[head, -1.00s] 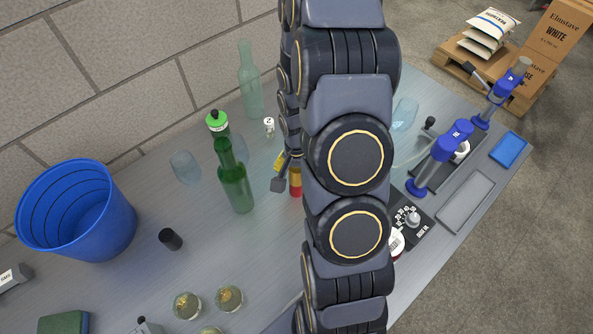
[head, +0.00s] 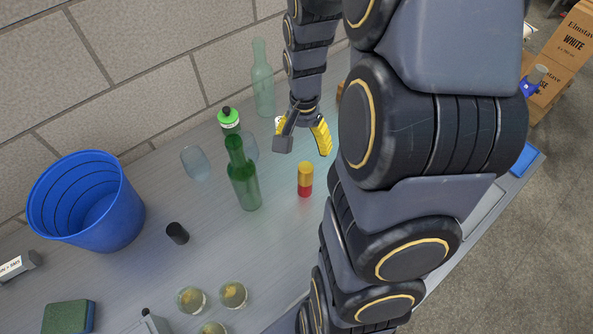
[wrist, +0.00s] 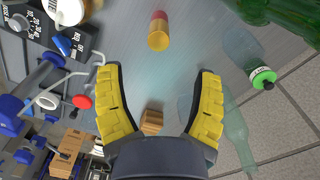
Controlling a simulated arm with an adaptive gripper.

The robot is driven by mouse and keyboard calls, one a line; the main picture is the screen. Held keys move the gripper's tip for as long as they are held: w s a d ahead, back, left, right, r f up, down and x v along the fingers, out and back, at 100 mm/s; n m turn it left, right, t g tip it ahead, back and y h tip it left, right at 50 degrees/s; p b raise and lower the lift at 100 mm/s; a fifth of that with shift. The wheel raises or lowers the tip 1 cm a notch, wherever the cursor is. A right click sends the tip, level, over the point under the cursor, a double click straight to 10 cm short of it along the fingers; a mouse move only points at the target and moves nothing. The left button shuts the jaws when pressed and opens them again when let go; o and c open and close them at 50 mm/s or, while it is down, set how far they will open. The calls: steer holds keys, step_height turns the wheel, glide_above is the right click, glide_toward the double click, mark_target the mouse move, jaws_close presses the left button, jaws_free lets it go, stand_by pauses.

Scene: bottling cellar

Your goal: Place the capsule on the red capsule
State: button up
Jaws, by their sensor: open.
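The gold capsule (head: 305,172) stands upright on top of the red capsule (head: 305,191), which rests on the bench. In the wrist view the gold capsule (wrist: 158,41) and the red capsule (wrist: 158,16) line up near the top middle. My gripper (head: 303,141) is open and empty, behind and above the stack in the head view and apart from it. In the wrist view both yellow-padded fingers of my gripper (wrist: 158,72) are spread wide, with nothing between the pads touching them.
A green bottle (head: 243,178) stands just left of the stack, with a pale bottle (head: 263,82) and a green-capped container (head: 229,119) behind. A blue bucket (head: 88,205), a black cylinder (head: 177,233) and several glasses are further left. Bare bench lies in front of the stack.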

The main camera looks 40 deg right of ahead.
steer(key=s+a+r+n+g, duration=0.1)
steer(key=s+a+r+n, duration=1)
steer(key=s+a, duration=0.4)
steer(key=shift+a+n, duration=0.3)
steer(key=shift+n, duration=0.6)
